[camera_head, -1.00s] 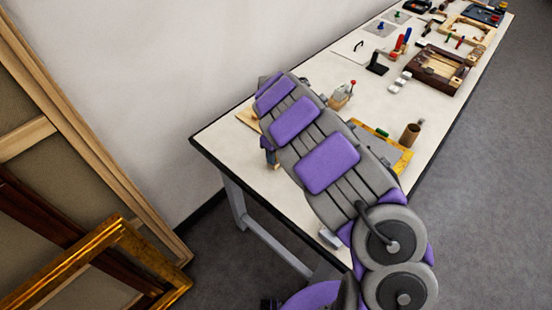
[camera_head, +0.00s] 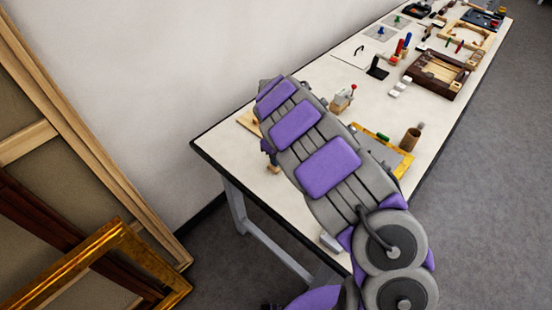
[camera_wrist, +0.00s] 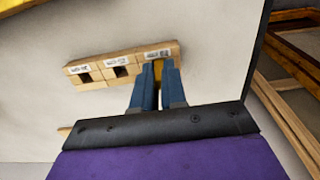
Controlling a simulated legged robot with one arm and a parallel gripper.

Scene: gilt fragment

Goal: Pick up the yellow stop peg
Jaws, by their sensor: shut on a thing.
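The yellow stop peg (camera_wrist: 158,71) shows in the wrist view as a narrow yellow strip between the two blue fingers of my gripper (camera_wrist: 157,68). My gripper is shut on it. The peg is at the right end of a wooden block (camera_wrist: 100,73) with white labels and dark square openings. The fingers hide most of the peg, and I cannot tell how deep it sits in the block. In the head view my arm covers much of the near table, and the peg cannot be made out.
The white table (camera_head: 225,140) has a gilt frame piece (camera_head: 403,165) and a brown cup (camera_head: 411,139) to the right of my arm. A dark wooden box (camera_head: 436,72) and several tools lie farther back. Large frames (camera_head: 110,250) lean at the left.

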